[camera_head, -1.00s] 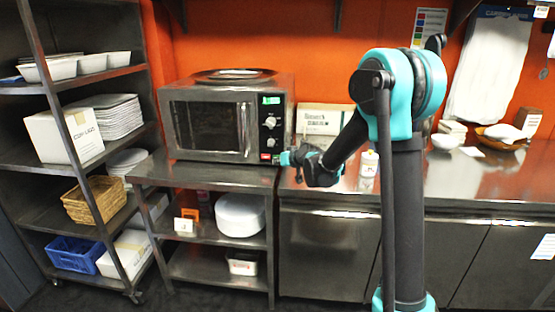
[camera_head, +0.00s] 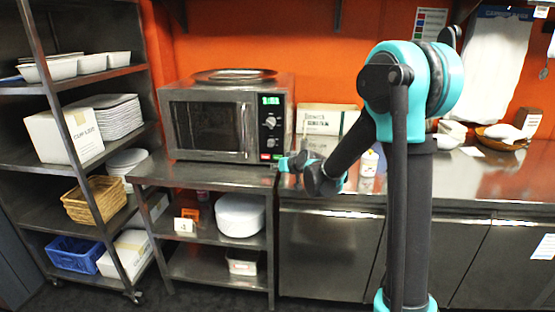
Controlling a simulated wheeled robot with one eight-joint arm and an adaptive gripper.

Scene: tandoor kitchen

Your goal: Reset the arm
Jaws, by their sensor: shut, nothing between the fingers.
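My arm rises at the right of the head view, with a teal and black shoulder joint and a dark link slanting down and left. Its far end, with my gripper (camera_head: 284,163), is small and dark teal, in front of the counter's left end and by the microwave's lower right corner. My gripper is shut and holds nothing. The fingers are too small to make out clearly.
A microwave (camera_head: 208,122) with a plate on top stands on a steel table (camera_head: 205,176). A steel counter (camera_head: 470,185) runs right, with a box (camera_head: 325,119) and a small bottle (camera_head: 369,163). A loaded shelf rack (camera_head: 88,80) stands left.

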